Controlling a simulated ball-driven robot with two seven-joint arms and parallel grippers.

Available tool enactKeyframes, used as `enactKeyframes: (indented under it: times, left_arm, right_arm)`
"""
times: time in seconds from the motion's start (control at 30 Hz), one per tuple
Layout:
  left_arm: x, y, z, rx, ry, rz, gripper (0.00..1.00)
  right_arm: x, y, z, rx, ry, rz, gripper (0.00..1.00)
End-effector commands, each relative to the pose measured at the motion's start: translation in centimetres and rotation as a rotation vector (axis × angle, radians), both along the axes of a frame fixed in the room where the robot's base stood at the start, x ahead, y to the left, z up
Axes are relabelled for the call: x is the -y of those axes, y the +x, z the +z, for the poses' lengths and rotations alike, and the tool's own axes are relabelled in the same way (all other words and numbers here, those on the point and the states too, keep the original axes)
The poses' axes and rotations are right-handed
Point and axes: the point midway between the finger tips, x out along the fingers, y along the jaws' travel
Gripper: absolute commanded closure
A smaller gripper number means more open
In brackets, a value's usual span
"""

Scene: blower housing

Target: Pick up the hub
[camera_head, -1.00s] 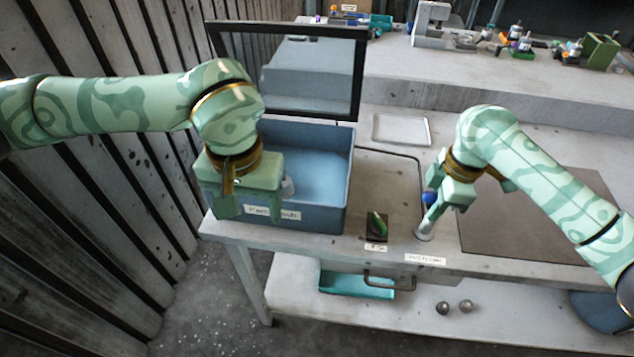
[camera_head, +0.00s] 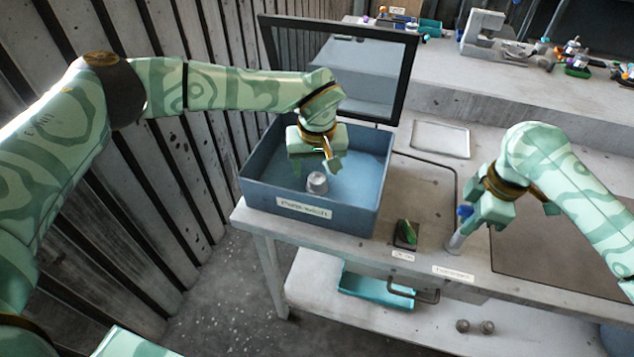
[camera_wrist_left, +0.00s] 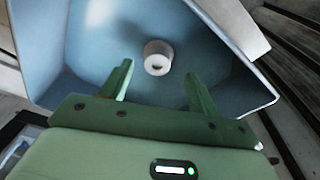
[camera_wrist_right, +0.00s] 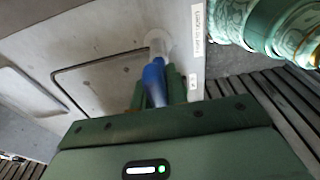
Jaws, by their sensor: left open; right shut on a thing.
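The hub, a short pale grey cylinder (camera_head: 317,183) with a hole in its end, sits inside the blue bin (camera_head: 256,190). In the left wrist view the hub (camera_wrist_left: 158,57) lies beyond my fingertips, between their lines and apart from them. My left gripper (camera_head: 318,167) is open and empty over the bin, close to the hub in the head view. My right gripper (camera_head: 468,226) is shut on a blue-handled tool (camera_wrist_right: 153,82) with a pale round end, which points down near the bench's front edge. The fingers partly hide the tool.
The bin has walls on all sides, with a dark-framed clear panel (camera_head: 408,75) upright behind it. A small dark block with a green part (camera_head: 405,234) stands right of the bin. A pale tray (camera_head: 440,139) lies further back.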

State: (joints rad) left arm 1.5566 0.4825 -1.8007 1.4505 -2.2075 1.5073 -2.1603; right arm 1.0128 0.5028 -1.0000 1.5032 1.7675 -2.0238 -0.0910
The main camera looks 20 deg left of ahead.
Motion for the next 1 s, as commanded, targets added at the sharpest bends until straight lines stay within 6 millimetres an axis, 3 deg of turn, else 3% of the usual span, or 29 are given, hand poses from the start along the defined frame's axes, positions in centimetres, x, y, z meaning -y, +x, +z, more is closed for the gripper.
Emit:
enactKeyframes:
  times: [0.23,0.53,0.57,0.73,1.0]
  left_arm:
    - [-0.3,1.3,-3.8,-0.003,0.001,0.001,0.39]
    - [-0.4,1.4,-4.4,0.000,0.001,-0.001,0.39]
    - [-0.4,1.4,-4.4,0.000,0.001,-0.001,0.45]
    - [-0.4,1.4,-4.4,0.000,0.001,0.000,0.91]
    - [-0.4,1.5,-4.2,0.000,0.000,0.000,0.95]
  right_arm:
    - [0.1,0.0,0.0,0.001,-0.002,-0.001,1.00]
    - [0.1,0.0,0.0,0.001,-0.002,-0.001,1.00]
    - [0.1,0.0,0.0,0.001,-0.002,-0.001,1.00]
    - [0.1,0.0,0.0,0.001,-0.002,-0.001,1.00]
    - [0.1,0.0,0.0,0.001,-0.002,-0.001,1.00]
